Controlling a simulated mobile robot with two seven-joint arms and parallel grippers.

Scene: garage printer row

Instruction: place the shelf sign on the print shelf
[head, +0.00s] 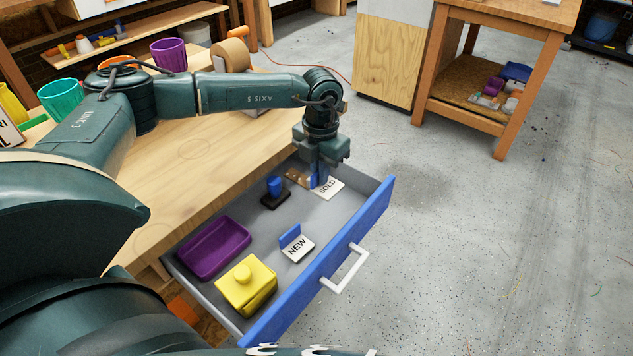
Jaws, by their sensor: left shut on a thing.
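A white sign reading "SOLD" (327,187) with a blue upright part is at the far end of the open drawer (372,212). My left gripper (319,176) points down into the drawer and is shut on the blue part of this sign. The gripper hides some of the sign, and I cannot tell whether the sign still touches the drawer floor. A second white sign reading "NEW" (297,247), also with a blue part, lies nearer in the drawer. Which shelf is the print shelf is not clear. My right gripper is not in view.
The drawer also holds a purple tray (213,247), a yellow lidded box (246,284) and a blue-and-black object (275,192). The bench top (190,160) has cups and a tape roll (231,56). A wooden shelf (130,32) stands behind. Floor right of the drawer is clear.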

